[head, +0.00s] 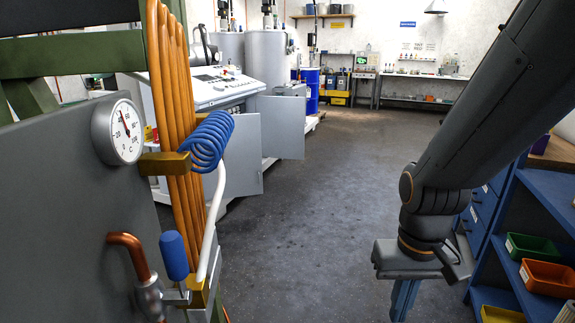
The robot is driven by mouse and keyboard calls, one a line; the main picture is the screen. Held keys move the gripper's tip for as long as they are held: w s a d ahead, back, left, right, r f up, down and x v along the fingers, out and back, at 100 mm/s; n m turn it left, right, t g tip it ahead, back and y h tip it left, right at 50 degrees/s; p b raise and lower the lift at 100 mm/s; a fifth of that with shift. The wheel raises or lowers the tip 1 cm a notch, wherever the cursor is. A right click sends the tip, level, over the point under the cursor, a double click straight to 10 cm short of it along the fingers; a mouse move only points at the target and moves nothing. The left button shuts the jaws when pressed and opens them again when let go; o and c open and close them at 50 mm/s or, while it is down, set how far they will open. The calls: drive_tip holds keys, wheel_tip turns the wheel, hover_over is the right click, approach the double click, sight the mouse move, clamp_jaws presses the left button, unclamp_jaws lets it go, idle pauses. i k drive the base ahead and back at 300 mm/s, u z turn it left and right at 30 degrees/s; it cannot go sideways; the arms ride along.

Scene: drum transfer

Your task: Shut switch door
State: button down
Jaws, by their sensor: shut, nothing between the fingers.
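A grey console (205,85) with a sloped panel of controls stands left of centre in the head view. Two plain grey doors stand swung out from its lower cabinet: a nearer door (243,158) and a farther door (282,127). I cannot tell which is the switch door, and no label shows on either. My gripper (404,300) hangs at the lower right, pointing down, far from both doors. Its blue fingers are shut and empty, and their tips are cut off by the frame's bottom edge. The cabinet's inside is mostly hidden.
A grey tank with a dial gauge (118,131), orange pipes (172,100) and a blue coil (207,142) blocks the near left. A blue shelf (515,225) with bins stands at right. A blue drum (309,90) stands at the back. The middle floor (340,190) is clear.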

sight(242, 158)
drive_tip(key=i, duration=2.85)
drive_tip(key=u, duration=1.45)
drive_tip(key=i, duration=1.05)
drive_tip(key=z, duration=0.9)
